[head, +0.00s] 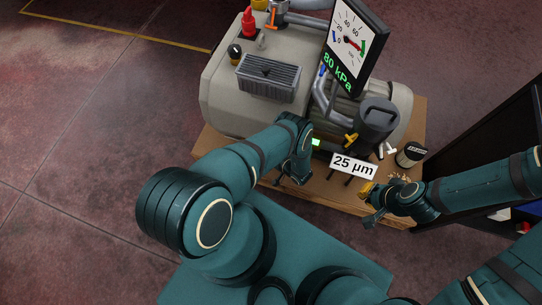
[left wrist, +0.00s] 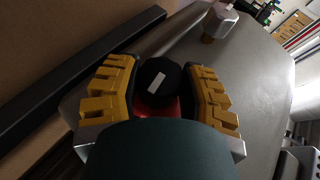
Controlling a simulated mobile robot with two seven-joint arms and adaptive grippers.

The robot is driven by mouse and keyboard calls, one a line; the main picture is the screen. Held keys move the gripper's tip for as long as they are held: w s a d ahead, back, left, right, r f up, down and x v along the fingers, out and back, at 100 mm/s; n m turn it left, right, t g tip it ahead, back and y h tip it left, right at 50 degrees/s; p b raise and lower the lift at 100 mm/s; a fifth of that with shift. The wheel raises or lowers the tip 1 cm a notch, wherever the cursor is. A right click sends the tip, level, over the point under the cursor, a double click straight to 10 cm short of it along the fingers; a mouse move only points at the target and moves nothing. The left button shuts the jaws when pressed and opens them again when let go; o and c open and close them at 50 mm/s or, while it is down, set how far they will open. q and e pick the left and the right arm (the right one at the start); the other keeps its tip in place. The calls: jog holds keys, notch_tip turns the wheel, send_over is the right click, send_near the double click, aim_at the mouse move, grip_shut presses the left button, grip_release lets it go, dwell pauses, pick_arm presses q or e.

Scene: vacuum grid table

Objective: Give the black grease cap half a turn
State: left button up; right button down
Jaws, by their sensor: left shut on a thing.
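The black grease cap (left wrist: 160,79) shows in the left wrist view as a round black top with a white mark, lying diagonally. A red part (left wrist: 158,107) shows just below it. My left gripper (left wrist: 160,84) has its yellow-padded fingers on either side of the cap and is shut on it. In the head view my left arm reaches the front of the pump (head: 222,100); its fingers and the cap are hidden there. My right gripper (head: 369,203) looks open and empty, at the front right edge of the wooden base.
The wooden base (head: 326,190) carries the pump, a "25 µm" sign (head: 353,166), a grey canister (head: 377,119) and a dark round tin (head: 411,154). A gauge display (head: 355,45) reads 80 kPa. A hexagonal metal fitting (left wrist: 219,20) stands beyond the cap.

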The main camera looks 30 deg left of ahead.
dwell(0.4)
pick_arm(q)
jog(key=o, duration=1.2)
jog(key=v, duration=1.2)
jog(key=shift+f, duration=0.15)
